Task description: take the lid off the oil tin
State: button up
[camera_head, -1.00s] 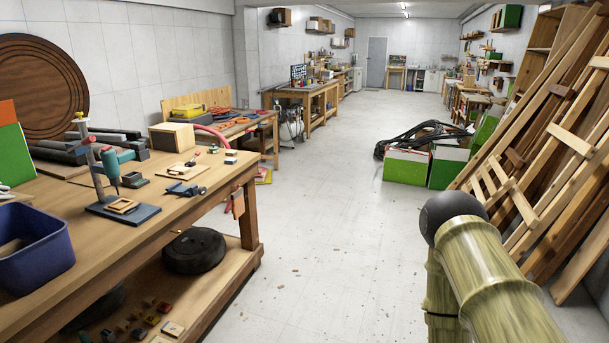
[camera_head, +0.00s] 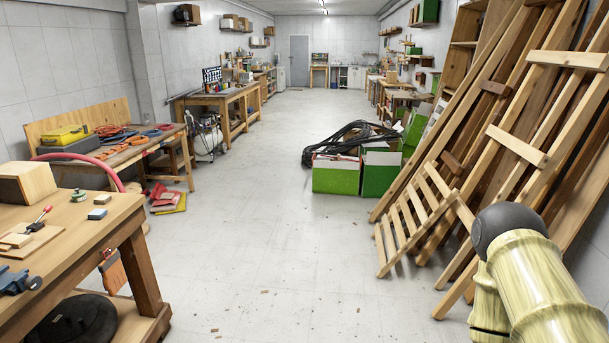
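I cannot make out an oil tin or its lid in this view. My gripper is not in view. Only part of my own arm, pale yellow-green with a dark rounded joint, shows at the lower right.
A wooden workbench (camera_head: 104,222) with small tools stands at the near left. A second bench (camera_head: 150,146) with a yellow case (camera_head: 62,134) is behind it. Green-and-white boxes (camera_head: 336,178) under a black coiled hose (camera_head: 350,137) and leaning timber (camera_head: 520,143) stand right.

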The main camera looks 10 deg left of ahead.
aim_at(77, 193)
jog(key=z, duration=0.05)
jog(key=i, duration=1.6)
jog(key=u, duration=0.45)
jog(key=i, duration=1.3)
jog(key=u, duration=1.9)
jog(key=i, duration=0.95)
jog(key=u, duration=0.75)
